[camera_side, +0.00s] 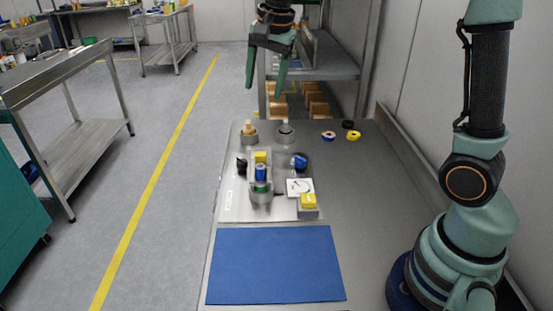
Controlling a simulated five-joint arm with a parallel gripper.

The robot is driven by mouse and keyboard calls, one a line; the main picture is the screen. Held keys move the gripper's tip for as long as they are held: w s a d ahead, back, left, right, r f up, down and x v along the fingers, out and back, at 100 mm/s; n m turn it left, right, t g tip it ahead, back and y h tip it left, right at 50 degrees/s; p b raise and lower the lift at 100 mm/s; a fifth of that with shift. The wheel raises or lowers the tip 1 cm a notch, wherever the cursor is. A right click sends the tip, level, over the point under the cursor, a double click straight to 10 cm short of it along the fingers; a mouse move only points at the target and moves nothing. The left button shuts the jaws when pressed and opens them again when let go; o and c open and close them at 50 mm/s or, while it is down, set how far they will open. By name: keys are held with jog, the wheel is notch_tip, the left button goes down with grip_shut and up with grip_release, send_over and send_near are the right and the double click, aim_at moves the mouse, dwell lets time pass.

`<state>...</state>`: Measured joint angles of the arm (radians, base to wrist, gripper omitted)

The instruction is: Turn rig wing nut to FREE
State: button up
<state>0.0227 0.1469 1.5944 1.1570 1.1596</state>
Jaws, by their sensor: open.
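My gripper (265,91) hangs open and empty at the top middle, its green fingers pointing down, well above the far end of the steel bench. Below it is the filler rig (232,200), a metal base plate with small parts on it. A blue and green cylinder (261,176) stands upright in a grey holder. A dark blue knob-like part (299,161) is on its right and a small black part (242,164) on its left. I cannot tell which part is the wing nut, nor read any FREE mark. A white plate (293,184) carries a dark curved mark.
A blue mat (275,265) lies at the near end of the bench. Two grey round holders (285,133) stand at the rig's far end. Yellow, blue and black rings (353,135) lie to the right. A shelf (335,70) with boxes stands behind.

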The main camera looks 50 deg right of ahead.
jog(key=w+f+m+g, duration=0.2)
jog(key=w+f+m, duration=0.4)
jog(key=w+m, duration=0.15)
jog(key=m, duration=0.6)
send_near(242, 161)
jog(key=shift+g, duration=0.4)
jog(key=f, duration=0.8)
jog(key=shift+w+f, duration=0.35)
grip_shut()
